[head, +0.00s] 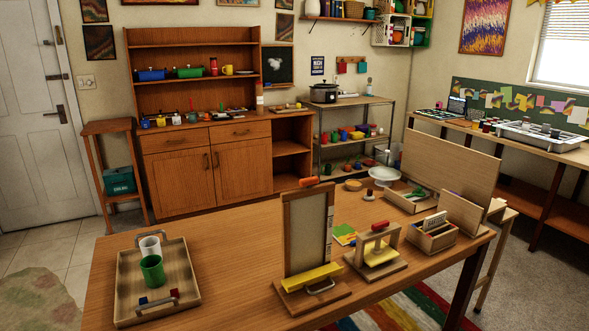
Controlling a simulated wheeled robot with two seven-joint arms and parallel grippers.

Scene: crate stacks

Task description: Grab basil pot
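I see no pot with a clearly visible basil plant. A green pot or cup (152,271) stands upright in the wooden tray (189,293) at the left of the table. A white cup (150,246) stands just behind it in the same tray. I cannot tell whether either is the basil pot, and no leaves show above their rims. Neither of my grippers shows in the head view.
A tall wooden frame (306,232) stands mid-table, with a wooden press-like stand (376,251) to its right. A small wooden box (431,238) and upright board (449,172) occupy the right end. The tabletop (235,262) between tray and frame is clear.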

